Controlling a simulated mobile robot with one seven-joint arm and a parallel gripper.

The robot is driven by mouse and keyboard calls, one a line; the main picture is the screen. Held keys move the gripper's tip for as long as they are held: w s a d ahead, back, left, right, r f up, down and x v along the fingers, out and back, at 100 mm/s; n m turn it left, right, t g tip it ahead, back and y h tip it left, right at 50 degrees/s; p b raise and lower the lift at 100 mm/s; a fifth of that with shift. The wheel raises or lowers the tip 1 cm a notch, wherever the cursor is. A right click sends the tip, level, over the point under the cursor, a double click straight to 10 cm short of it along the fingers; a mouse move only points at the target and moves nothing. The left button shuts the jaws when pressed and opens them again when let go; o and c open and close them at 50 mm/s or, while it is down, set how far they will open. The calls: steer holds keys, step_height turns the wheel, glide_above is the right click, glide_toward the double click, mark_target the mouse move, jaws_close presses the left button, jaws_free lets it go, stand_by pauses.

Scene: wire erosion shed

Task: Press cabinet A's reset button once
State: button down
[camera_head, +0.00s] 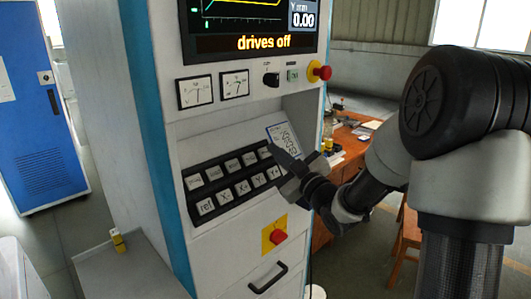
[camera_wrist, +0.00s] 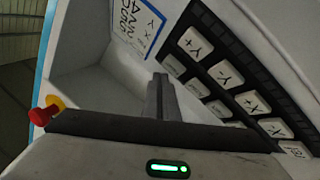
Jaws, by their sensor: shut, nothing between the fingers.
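The cabinet (camera_head: 165,130) has a screen (camera_head: 250,25) reading "drives off". I cannot make out a cabinet letter or a reset label. A sloped black keypad carries two rows of pale keys; the lower row includes a "ref" key (camera_head: 206,206), and the upper labels are too small to read. A small green-marked button (camera_head: 293,75) sits between a black knob (camera_head: 271,79) and a red knob (camera_head: 320,72). My gripper (camera_head: 274,152) is shut and empty, in front of the keypad's right end. In the wrist view its fingers (camera_wrist: 160,85) point beside the Y+ key (camera_wrist: 195,43); contact is unclear.
A red button (camera_head: 278,236) on a yellow plate and a drawer handle (camera_head: 268,278) are below the keypad. A printed card (camera_head: 285,138) leans at its right. A wooden desk (camera_head: 350,135) stands behind my arm. A blue cabinet (camera_head: 35,110) stands left.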

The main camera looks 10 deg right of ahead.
steer(key=s+d+r, duration=0.1)
steer(key=s+d+r+p, duration=0.1)
steer(key=s+r, duration=0.1)
steer(key=shift+s+d, duration=0.15)
stand_by(0.5)
